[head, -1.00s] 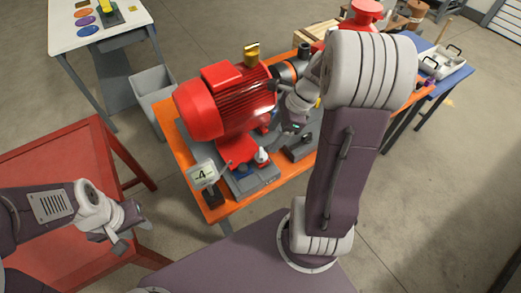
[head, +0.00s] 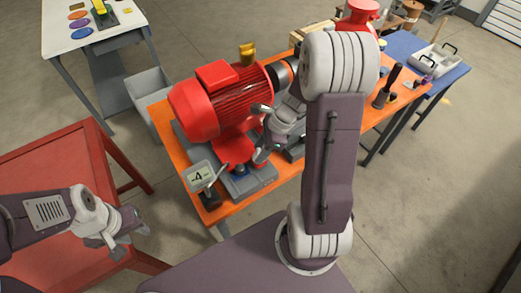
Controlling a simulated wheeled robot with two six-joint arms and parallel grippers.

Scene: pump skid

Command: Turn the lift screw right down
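The red motor (head: 222,100) sits on a grey base (head: 250,182) on the orange bench. A digital gauge (head: 199,177) at the base's near left corner reads "-4". A red foot (head: 235,148) shows under the motor, with a small dark blue bolt-like part (head: 239,170) below it. I cannot tell which part is the lift screw; my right gripper may hide it. My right gripper (head: 264,134) is open beside the motor's right side, its fingers spread above and below, with nothing seen between them. My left gripper (head: 130,238) is open and empty over the red table's edge.
My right arm hides part of the orange bench (head: 170,140). A red pump part (head: 358,15) stands behind it. A grey bin (head: 150,92) stands left of the bench. A blue table (head: 440,72) with a white tray is at the right. The red table (head: 60,165) is at the left.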

